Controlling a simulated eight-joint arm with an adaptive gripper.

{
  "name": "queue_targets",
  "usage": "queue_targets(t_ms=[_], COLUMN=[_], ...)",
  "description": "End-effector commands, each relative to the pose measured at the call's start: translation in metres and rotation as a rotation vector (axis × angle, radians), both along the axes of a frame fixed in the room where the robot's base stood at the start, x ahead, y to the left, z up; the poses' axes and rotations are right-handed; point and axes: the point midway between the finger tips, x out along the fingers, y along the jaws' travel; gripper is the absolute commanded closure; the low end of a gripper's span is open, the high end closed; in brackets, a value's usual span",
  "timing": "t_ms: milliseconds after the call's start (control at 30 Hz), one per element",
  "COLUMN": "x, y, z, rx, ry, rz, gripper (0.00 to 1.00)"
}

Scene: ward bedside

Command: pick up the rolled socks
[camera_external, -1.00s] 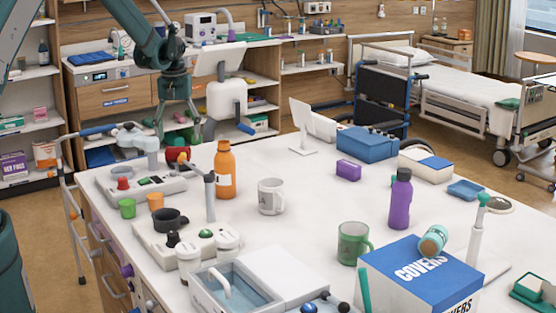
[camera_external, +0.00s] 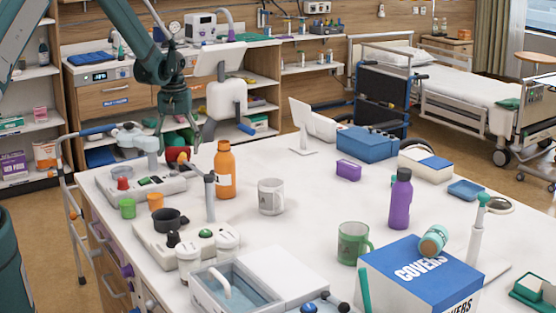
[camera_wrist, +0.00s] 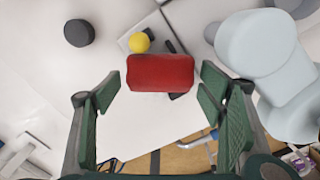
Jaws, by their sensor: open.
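A red, rounded roll (camera_wrist: 160,73), which looks like the rolled socks, lies ahead of the fingers in the wrist view, roughly centred between them. In the external view the red roll (camera_external: 177,154) shows at the far left end of the white table, just under my gripper (camera_external: 176,145) and partly hidden by its fingers. My gripper (camera_wrist: 160,100) is open, with a green-padded finger on each side. The roll is narrower than the gap. I cannot tell how far below the fingertips it sits.
A yellow ball (camera_wrist: 139,42) and a dark round knob (camera_wrist: 79,32) are beyond the roll. A pale grey-blue device (camera_wrist: 265,55) stands close on the right. An orange bottle (camera_external: 225,170) and a white mug (camera_external: 271,196) stand nearby on the table.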

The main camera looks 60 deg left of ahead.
Motion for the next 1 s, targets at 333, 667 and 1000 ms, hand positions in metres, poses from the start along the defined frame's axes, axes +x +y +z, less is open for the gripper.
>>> queue_targets(t_ms=[333, 667, 1000], x=[0.000, 0.000, 0.000], y=[0.000, 0.000, 0.000], z=[0.000, 0.000, 0.011], rx=[0.000, 0.000, 0.000], ry=[0.000, 0.000, 0.000], rz=[0.000, 0.000, 0.000], gripper=[0.50, 0.61, 0.61])
